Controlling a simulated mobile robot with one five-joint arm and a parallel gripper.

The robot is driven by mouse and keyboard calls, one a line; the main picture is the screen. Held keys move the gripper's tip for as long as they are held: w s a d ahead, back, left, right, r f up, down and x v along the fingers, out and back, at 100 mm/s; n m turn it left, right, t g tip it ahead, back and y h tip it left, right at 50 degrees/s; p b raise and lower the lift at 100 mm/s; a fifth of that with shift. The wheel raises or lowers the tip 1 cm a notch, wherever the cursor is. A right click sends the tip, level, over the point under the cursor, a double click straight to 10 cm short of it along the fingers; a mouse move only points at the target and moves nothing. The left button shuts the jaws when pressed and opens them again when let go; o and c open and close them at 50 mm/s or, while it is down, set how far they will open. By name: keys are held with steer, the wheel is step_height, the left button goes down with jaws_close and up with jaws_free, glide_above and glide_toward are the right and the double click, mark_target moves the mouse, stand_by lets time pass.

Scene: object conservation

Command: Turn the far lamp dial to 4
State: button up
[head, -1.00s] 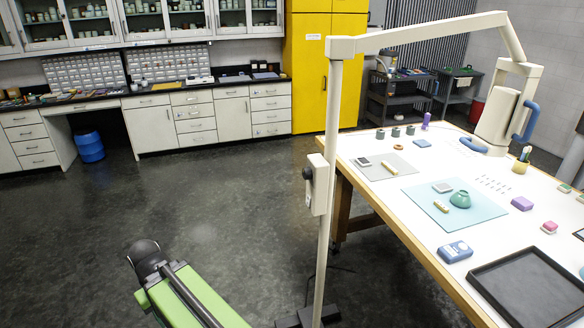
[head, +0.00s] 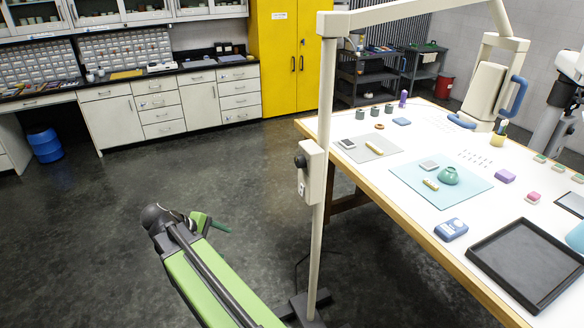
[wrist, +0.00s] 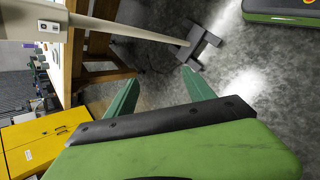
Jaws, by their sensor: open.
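A cream lamp stand (head: 323,120) rises from the floor beside the table, with a jointed arm leading to a lamp head (head: 489,95) over the far end. A cream control box (head: 313,173) on the pole carries a round black dial (head: 300,161) on its left side. No numbers on it can be read. The box also shows at the top left of the wrist view (wrist: 47,27), where I cannot make out the dial. My gripper (wrist: 160,75) is open and empty, its green fingers apart. In the head view it is left of the pole and below the dial, apart from both.
The table (head: 390,185) stands to the right, holding a teal mat (head: 400,172), a green bowl (head: 449,176) and a black tray (head: 530,270). The lamp's dark base (head: 305,305) is on the floor. Open floor lies left of the pole, with cabinets behind.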

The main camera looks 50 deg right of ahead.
steer(key=w+d+r+n+g+h, duration=0.1)
steer(key=d+r+n+g+h, duration=0.15)
steer(key=d+r+h, duration=0.5)
steer(key=n+g+h+b, duration=0.1)
steer(key=h, duration=0.1)
glide_toward(296, 163)
steer(key=x, duration=0.8)
steer(key=shift+s+d+r, duration=0.2)
steer(key=shift+s+d, duration=0.05)
